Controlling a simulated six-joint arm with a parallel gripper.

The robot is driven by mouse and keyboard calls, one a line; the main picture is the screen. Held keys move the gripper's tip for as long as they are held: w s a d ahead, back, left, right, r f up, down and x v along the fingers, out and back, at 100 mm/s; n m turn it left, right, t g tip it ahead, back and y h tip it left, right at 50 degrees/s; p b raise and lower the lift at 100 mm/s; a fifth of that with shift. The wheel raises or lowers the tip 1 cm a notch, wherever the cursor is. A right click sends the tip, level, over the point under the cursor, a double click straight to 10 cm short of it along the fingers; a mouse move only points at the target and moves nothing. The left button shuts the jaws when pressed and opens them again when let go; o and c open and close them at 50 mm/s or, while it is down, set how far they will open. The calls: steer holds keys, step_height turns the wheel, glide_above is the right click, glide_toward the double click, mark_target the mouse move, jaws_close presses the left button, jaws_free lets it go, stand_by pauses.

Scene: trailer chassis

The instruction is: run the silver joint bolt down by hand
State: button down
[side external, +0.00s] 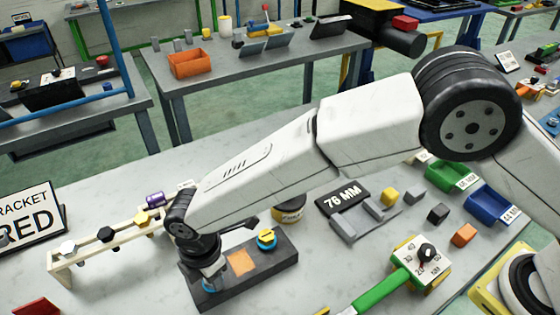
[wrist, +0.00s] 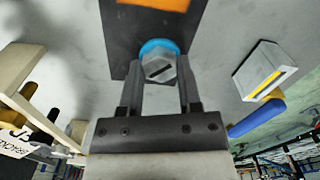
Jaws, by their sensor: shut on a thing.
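The silver joint bolt (wrist: 158,70) shows a hexagonal head with a dark slot in the wrist view. It stands at a blue ring (wrist: 157,46) at the end of the dark chassis plate (wrist: 118,40). My gripper (wrist: 157,84) is shut on the bolt head, one finger on each side. In the side view my gripper (side external: 212,276) points down at the near left end of the plate (side external: 275,258) and hides most of the bolt. The bolt's shank and how deep it sits are hidden.
A pale rack (side external: 62,262) with several coloured bolts stands left. A green-handled torque wrench (side external: 385,289) lies right.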

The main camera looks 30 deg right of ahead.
steer(key=shift+r+m, duration=0.1)
steer(key=shift+m, duration=1.5)
steer(key=shift+c, duration=1.4)
jaws_free()
steer(key=shift+r, duration=3.9)
